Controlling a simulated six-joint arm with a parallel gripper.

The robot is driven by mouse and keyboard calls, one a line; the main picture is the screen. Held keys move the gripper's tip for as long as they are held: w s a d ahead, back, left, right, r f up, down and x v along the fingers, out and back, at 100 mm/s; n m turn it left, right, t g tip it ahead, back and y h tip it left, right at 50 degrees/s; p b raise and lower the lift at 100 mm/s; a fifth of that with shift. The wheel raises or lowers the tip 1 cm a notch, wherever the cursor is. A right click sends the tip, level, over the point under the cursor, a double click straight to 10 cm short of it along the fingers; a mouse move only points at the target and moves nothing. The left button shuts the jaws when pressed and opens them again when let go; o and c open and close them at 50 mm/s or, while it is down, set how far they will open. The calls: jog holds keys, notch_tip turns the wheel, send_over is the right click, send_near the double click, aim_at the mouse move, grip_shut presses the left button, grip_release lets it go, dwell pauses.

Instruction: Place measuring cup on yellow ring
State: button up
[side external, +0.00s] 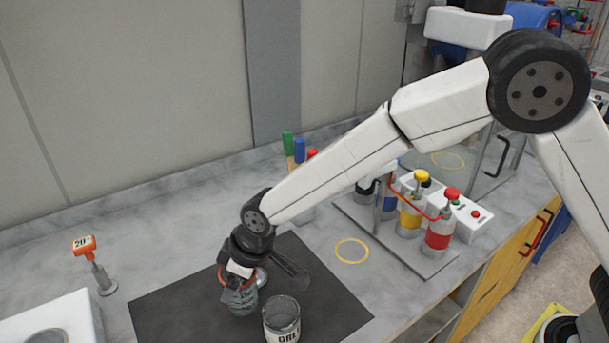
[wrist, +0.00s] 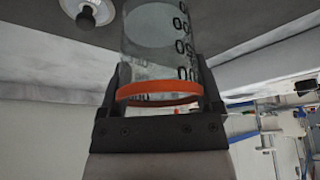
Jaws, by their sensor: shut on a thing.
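The measuring cup (side external: 243,301) is clear, with dark graduation marks and an orange band. My gripper (side external: 236,279) is shut on it, over or on the dark mat; I cannot tell whether its base touches the mat. In the wrist view the cup (wrist: 155,45) sits between the two fingers of my gripper (wrist: 160,100), with the orange band at finger level. The yellow ring (side external: 352,262) is a thin outline on the grey counter, right of the mat and apart from the cup. It is empty.
A rack with yellow and red capped containers (side external: 438,235) stands right of the ring. An orange-topped stand (side external: 101,275) is at left. A second yellow ring (side external: 448,168) lies farther back.

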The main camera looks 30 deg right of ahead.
jog(key=shift+f, duration=1.6)
jog(key=shift+f, duration=0.15)
jog(key=o, duration=1.1)
jog(key=shift+c, duration=0.2)
jog(key=v, duration=1.2)
jog(key=s+d+f+m+h, duration=0.1)
jog(key=s+d+m, duration=0.15)
jog(key=d, duration=0.65)
jog(key=s+d+f+m+h, duration=0.1)
jog(key=d+m, duration=0.2)
jog(key=d, duration=0.7)
jog(key=s+d+f+m+h, duration=0.1)
jog(key=s+d+f+m, duration=0.2)
jog(key=s+d, duration=0.6)
jog(key=shift+d+g, duration=0.3)
jog(key=shift+d, duration=0.35)
